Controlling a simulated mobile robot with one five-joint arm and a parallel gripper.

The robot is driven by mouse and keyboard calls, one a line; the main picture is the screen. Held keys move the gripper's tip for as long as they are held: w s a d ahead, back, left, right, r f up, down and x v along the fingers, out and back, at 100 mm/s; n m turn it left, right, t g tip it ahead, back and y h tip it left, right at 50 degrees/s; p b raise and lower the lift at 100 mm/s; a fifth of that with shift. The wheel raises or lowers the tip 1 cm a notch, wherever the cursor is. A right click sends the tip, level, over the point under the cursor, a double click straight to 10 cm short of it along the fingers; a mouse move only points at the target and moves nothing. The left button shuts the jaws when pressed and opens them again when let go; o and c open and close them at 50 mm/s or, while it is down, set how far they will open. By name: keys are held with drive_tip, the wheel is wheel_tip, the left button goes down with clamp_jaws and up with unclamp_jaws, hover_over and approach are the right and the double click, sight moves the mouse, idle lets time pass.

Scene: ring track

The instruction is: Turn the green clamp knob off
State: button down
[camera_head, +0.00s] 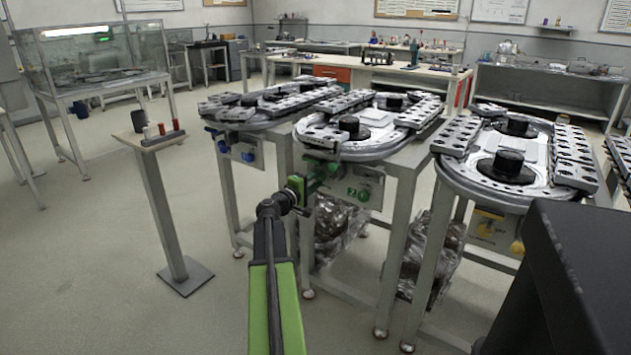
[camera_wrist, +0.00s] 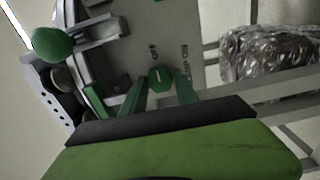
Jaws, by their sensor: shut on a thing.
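My gripper (camera_wrist: 158,98) has its two green fingers on either side of a green knob (camera_wrist: 160,78) on a grey panel (camera_wrist: 150,25) in the wrist view. The knob has a pale mark on its face, and small markings sit beside it, too small to read. The fingers are shut on this knob; their contact is partly hidden by the gripper body. In the head view my gripper (camera_head: 299,187) is at the front left of the middle ring track (camera_head: 393,140), by its panel (camera_head: 376,186) with green knobs.
A green ball-ended lever (camera_wrist: 52,45) sticks out at the upper left in the wrist view. Ring tracks with blue knobs (camera_head: 248,157) and yellow knobs (camera_head: 485,230) flank the middle one. A small post table (camera_head: 150,140) stands left.

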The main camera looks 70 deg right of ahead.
drive_tip(key=shift+n, duration=0.3)
drive_tip(key=c, duration=0.9)
unclamp_jaws()
drive_tip(key=shift+c, duration=0.2)
drive_tip(key=v, duration=1.7)
drive_tip(key=shift+a, duration=0.2)
